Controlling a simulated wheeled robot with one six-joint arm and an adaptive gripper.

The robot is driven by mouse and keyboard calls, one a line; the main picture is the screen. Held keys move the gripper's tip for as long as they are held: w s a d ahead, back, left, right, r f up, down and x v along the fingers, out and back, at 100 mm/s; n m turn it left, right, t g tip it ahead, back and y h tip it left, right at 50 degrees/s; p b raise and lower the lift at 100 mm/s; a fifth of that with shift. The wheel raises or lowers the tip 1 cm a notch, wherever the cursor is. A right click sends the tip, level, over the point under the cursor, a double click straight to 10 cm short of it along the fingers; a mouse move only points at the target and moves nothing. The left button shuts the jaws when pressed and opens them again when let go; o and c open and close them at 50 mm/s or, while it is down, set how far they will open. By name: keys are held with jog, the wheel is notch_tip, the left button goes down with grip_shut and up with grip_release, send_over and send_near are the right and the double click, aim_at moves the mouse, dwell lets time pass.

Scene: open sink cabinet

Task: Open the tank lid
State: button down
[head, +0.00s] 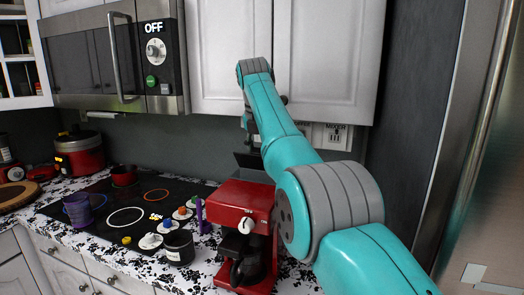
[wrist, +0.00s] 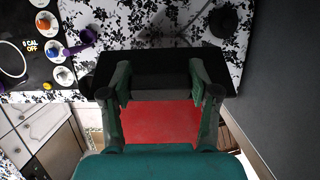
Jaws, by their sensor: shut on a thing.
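The red coffee machine (head: 240,200) stands on the counter, partly hidden by my arm in the head view. Its black tank lid (head: 248,160) shows at the back of the machine's top and looks tilted up from it. In the wrist view the lid (wrist: 160,58) is a wide black panel beyond the machine's red top (wrist: 160,120). My gripper (wrist: 158,78) has one finger on each side of the lid's middle and is shut on it. The fingertips are hard to make out in the head view.
White cabinets (head: 330,60) and a microwave (head: 110,60) hang above. A fridge (head: 480,150) stands at the right.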

jog(key=shift+f, duration=0.1)
jog(key=shift+c, duration=1.2)
grip_release()
jog(key=shift+a, duration=0.1)
